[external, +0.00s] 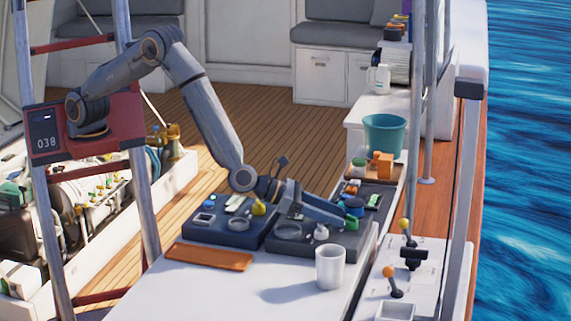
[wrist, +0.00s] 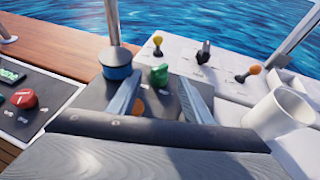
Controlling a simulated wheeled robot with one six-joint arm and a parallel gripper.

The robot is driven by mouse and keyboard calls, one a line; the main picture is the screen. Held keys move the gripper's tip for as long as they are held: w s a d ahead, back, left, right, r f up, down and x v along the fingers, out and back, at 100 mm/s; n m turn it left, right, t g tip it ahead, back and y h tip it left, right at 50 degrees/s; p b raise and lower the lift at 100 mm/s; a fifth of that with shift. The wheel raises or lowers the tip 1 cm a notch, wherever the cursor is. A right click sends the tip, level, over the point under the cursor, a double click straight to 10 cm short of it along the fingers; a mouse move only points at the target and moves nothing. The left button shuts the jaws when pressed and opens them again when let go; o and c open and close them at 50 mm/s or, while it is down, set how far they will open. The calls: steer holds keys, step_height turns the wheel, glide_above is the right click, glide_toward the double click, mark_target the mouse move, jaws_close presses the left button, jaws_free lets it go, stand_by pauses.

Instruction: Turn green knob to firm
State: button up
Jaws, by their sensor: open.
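The green knob (external: 351,223) stands on the dark right-hand panel (external: 345,243) on the white counter. In the wrist view the green knob (wrist: 159,74) shows upright just beyond and between my fingertips, apart from both. My gripper (external: 338,213) reaches low over the panel from the left, its tips close to the green knob. In the wrist view my gripper (wrist: 161,86) is open, with nothing between its fingers. The knob's setting marks are too small to read.
A blue round knob (wrist: 117,68) stands close left of my left finger. A white mug (external: 330,267) stands at the counter's front. Yellow (external: 405,223) and orange (external: 390,272) levers are at the right. A red knob (wrist: 22,98) sits on another panel.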

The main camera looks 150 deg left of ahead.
mark_target(348, 219)
steer(key=shift+p+x, duration=0.4)
steer(key=shift+x, duration=1.5)
steer(key=shift+a, duration=0.1)
steer(key=c, duration=1.1)
